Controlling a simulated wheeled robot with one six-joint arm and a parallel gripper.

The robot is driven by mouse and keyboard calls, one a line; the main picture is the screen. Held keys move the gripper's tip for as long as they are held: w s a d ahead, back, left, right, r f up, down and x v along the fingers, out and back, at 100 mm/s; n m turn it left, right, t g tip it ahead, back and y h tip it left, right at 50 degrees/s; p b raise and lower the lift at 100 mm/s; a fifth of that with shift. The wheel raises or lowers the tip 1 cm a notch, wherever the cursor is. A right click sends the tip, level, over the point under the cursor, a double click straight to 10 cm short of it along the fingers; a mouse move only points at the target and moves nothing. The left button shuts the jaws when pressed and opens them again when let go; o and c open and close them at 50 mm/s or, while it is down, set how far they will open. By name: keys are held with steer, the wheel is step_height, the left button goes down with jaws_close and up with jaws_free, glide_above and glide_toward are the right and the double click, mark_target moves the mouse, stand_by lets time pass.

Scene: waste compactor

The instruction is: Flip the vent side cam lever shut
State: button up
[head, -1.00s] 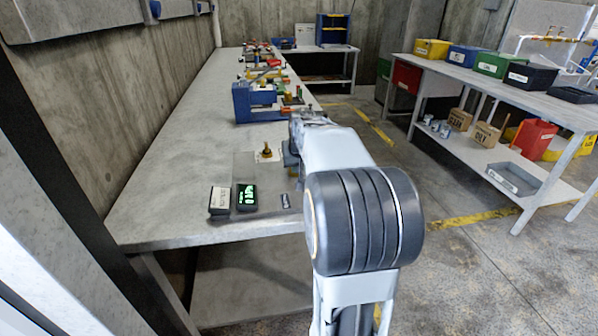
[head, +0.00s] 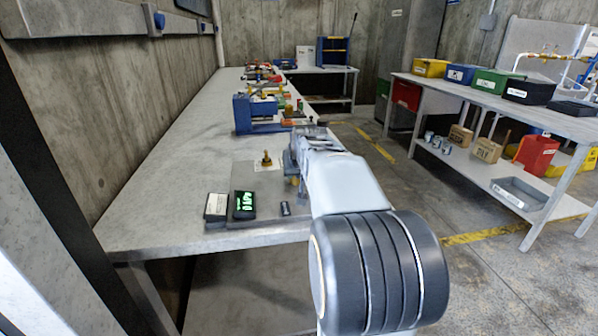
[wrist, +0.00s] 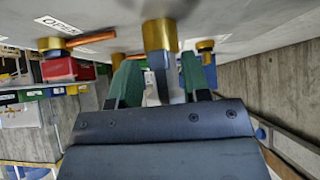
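My gripper (wrist: 160,80) shows in the wrist view with its two green-padded fingers spread apart. A steel post with a brass collar (wrist: 160,36) stands in line with the gap between them; I cannot tell whether they touch it. An orange-copper lever (wrist: 93,38) runs from a brass post (wrist: 53,47) at the upper left, beside a white label (wrist: 58,25). Another brass post (wrist: 205,46) is at the upper right. I cannot tell which is the vent side cam lever. In the head view, my arm hides the gripper tips.
A blue machine (head: 242,114) stands on the long grey bench (head: 150,210). A dark box with a green display (head: 244,205) and a brass-coloured fitting (head: 266,160) are nearer. Several coloured bins sit on the right-hand table (head: 560,121). The floor between is clear.

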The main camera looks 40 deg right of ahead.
steer(key=shift+o, duration=0.2)
steer(key=p+v, duration=0.2)
steer(key=v, duration=1.1)
steer(key=shift+s+r, duration=0.2)
steer(key=shift+r, duration=0.1)
steer(key=shift+a, duration=0.15)
steer(key=s+a+f+n+g+y+p, duration=0.1)
steer(key=s+a+n+g+p, duration=0.1)
steer(key=s+a+p, duration=0.3)
steer(key=s+a+f+n+g+y+p, duration=0.1)
steer(key=s+a+p, duration=0.4)
steer(key=a+p, duration=0.8)
steer(key=shift+a+f+n+g+y, duration=0.3)
steer(key=shift+a+n+g+y, duration=0.2)
steer(key=shift+a+n+y, duration=0.55)
steer(key=shift+s+d+h, duration=0.1)
steer(key=shift+d+h, duration=0.05)
steer(key=shift+h, duration=0.1)
